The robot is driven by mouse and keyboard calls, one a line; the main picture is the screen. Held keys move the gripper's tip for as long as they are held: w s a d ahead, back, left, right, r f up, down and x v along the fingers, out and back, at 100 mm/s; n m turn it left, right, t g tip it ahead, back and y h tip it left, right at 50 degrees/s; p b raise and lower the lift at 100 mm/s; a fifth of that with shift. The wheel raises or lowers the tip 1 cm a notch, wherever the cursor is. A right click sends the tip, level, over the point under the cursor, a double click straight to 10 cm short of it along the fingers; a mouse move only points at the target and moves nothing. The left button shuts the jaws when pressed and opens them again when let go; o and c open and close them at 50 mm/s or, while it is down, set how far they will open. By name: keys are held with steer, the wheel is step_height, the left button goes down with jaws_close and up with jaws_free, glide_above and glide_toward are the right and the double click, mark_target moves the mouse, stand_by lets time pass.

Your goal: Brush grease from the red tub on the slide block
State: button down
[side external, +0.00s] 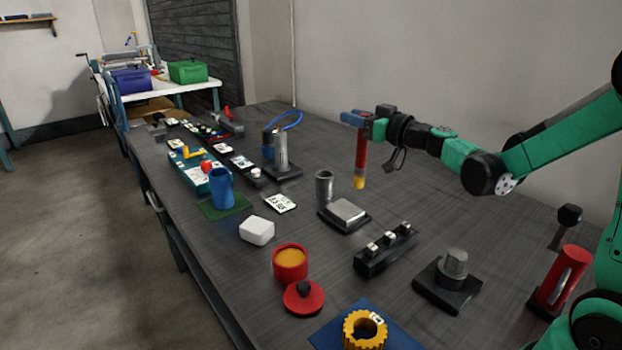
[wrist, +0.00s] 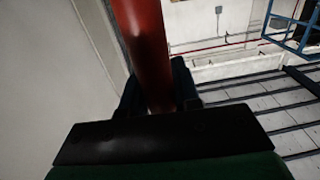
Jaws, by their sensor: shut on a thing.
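My gripper (side external: 361,119) is shut on the red handle of a brush (side external: 361,150), which hangs upright, its yellowish tip down, seemingly above the table. In the wrist view the red handle (wrist: 149,50) stands between the two dark fingers (wrist: 157,92); the tip is out of sight there. The red tub (side external: 290,263) stands open at the front, with yellow-orange grease (side external: 291,257) inside. Its likely lid, a red disc with a black knob (side external: 303,299), lies in front of it. A flat grey metal block on a dark base (side external: 345,212), seemingly the slide block, sits below and left of the brush.
A grey cylinder (side external: 325,187) stands just behind the block. A dark rack with several silver studs (side external: 385,249) and a metal stub on a black base (side external: 452,276) are to the right. A white box (side external: 257,231), blue mug (side external: 222,188) and yellow gear (side external: 364,330) stand around.

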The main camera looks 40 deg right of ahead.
mark_target(366, 151)
steer(key=shift+d+f, duration=0.6)
steer(key=shift+f, duration=3.35)
steer(key=shift+w, duration=3.85)
steer(key=s, duration=0.2)
steer(key=s+a+r, duration=0.1)
steer(key=s, duration=0.2)
steer(key=s+r, duration=0.1)
steer(key=s, duration=0.1)
steer(key=shift+s+a, duration=0.15)
steer(key=shift+s, duration=0.15)
steer(key=shift+r, duration=2.9)
